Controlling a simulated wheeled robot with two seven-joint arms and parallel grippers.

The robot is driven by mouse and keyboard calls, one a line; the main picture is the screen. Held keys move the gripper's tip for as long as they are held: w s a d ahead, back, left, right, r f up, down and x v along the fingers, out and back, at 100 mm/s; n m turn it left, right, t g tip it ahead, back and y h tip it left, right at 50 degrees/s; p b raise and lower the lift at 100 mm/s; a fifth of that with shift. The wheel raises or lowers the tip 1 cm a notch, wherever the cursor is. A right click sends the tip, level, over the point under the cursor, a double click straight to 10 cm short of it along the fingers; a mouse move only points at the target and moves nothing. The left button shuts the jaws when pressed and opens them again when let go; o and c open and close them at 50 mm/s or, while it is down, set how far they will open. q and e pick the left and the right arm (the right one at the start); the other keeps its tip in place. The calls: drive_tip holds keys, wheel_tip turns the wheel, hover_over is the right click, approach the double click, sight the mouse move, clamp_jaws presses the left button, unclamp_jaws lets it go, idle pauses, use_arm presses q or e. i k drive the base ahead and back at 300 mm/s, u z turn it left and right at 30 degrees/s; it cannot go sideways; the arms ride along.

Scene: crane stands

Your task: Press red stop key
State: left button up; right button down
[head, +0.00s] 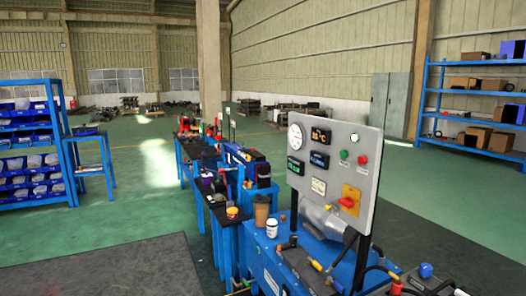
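A grey upright control panel (333,166) stands right of centre on a blue machine bench. A small round red button (362,160) sits at its upper right, beside and slightly below a green button (343,154). A larger red knob (346,202) sits on a yellow plate (351,192) at the panel's lower right. No label is readable, so I cannot tell which red control is the stop key. Neither of my grippers is in view.
The panel also bears a round gauge (295,136) and small displays. A brown cup (261,211) and a white jar (271,229) stand on the benches left of it. Blue shelves (28,150) stand far left. Green floor (130,207) is open on the left.

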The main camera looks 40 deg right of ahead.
sight(362, 160)
drive_tip(key=z, duration=0.35)
drive_tip(key=i, duration=1.65)
drive_tip(key=z, duration=1.1)
drive_tip(key=i, duration=0.25)
drive_tip(key=z, duration=0.3)
